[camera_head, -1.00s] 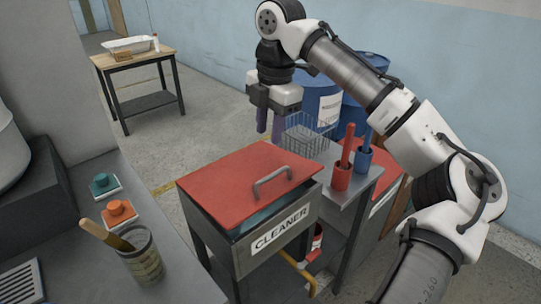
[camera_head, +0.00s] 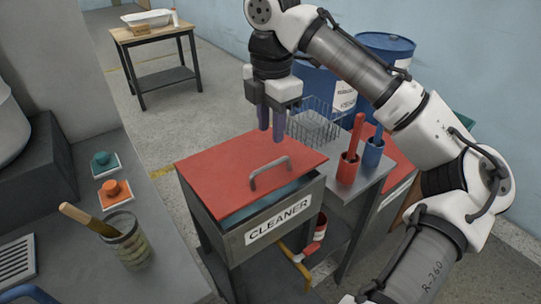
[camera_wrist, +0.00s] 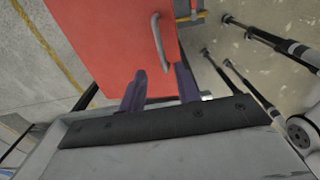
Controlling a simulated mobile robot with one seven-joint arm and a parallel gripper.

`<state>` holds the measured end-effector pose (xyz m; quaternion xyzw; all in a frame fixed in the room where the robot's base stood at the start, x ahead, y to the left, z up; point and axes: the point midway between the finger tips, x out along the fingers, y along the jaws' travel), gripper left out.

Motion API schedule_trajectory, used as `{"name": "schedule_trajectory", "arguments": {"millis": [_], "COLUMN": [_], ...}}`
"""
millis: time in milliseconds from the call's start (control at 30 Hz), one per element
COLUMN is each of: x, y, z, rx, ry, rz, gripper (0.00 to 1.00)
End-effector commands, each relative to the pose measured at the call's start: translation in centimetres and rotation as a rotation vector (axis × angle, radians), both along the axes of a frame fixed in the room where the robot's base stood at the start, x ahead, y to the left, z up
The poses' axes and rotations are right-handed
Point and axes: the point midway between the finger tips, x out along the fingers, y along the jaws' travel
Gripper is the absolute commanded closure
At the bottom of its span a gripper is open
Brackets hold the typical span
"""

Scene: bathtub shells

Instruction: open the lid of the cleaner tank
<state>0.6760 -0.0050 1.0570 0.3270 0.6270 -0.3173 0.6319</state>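The cleaner tank (camera_head: 232,243) is a grey box with a CLEANER label on its front. Its red lid (camera_head: 225,170) lies over the top, with a strip of blue showing below its front edge. A grey bar handle (camera_head: 268,171) stands near the lid's front edge. In the wrist view, the red lid (camera_wrist: 105,40) and handle (camera_wrist: 160,45) are ahead of the fingers. My gripper (camera_head: 271,136) is above the lid's back edge, behind the handle. Its two purple fingers are apart with nothing between them, also in the wrist view (camera_wrist: 160,78).
A side shelf holds a wire basket (camera_head: 318,120), a red cup (camera_head: 347,170) and a blue cup (camera_head: 373,153). Blue drums (camera_head: 385,45) stand behind. A counter with an orange button (camera_head: 112,190) and a brush can (camera_head: 128,245) is at the left.

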Motion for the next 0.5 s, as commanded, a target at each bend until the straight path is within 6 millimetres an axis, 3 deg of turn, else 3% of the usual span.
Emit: {"name": "schedule_trajectory", "arguments": {"millis": [200,500], "x": [0.0,0.1], "y": [0.1,0.1], "z": [-4.6,-8.0], "rx": [0.003,-0.001], "ry": [0.002,-0.001], "rz": [0.0,-0.001], "gripper": [0.68,0.68]}}
